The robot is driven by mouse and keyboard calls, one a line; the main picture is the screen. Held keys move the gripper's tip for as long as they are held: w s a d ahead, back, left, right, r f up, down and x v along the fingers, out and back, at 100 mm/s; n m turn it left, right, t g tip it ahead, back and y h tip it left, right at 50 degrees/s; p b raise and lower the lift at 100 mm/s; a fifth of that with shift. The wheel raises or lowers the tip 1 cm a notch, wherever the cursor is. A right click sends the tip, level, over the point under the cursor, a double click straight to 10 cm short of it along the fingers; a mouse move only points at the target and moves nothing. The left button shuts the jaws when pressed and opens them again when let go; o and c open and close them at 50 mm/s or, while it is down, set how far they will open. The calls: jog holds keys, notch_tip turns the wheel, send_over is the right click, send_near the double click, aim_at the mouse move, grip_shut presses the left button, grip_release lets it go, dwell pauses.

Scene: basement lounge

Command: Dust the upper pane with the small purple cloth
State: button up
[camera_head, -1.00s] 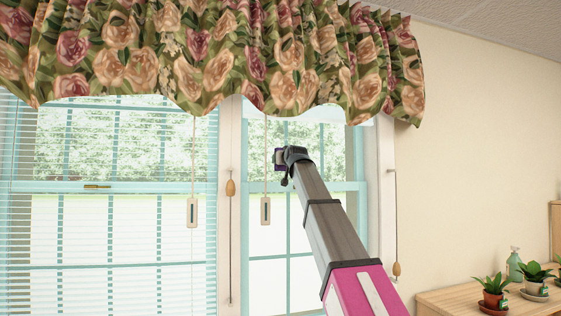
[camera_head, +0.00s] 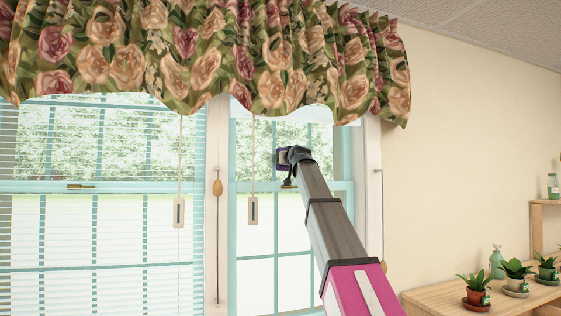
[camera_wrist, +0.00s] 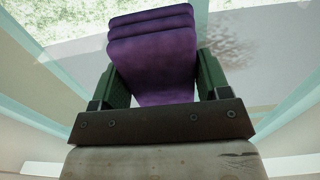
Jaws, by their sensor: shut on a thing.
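My gripper (camera_head: 285,158) is shut on the small purple cloth (camera_wrist: 153,50), which sits folded between the green fingers in the wrist view. I cannot tell whether the cloth touches the glass. A grey speckled dust patch (camera_wrist: 234,45) shows on the pane to the right of the cloth in the wrist view.
A flowered valance (camera_head: 215,55) hangs above the gripper. Potted plants (camera_head: 475,290) and a green bottle (camera_head: 497,262) stand on a wooden surface at lower right.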

aim_at(259, 159)
jog(key=shift+w+d, duration=0.1)
jog(key=shift+w, duration=0.05)
jog(key=shift+s+a, duration=0.4)
jog(key=shift+a, duration=0.75)
jog(key=shift+s+a, duration=0.35)
jog(key=shift+a, duration=0.85)
jog(key=shift+s+a, duration=0.4)
jog(key=shift+a, duration=0.75)
jog(key=shift+s+a, duration=0.2)
jog(key=shift+a, duration=0.7)
jog(key=shift+s+a, duration=0.2)
jog(key=shift+a, duration=0.7)
jog(key=v, duration=0.6)
jog(key=shift+s, duration=0.1)
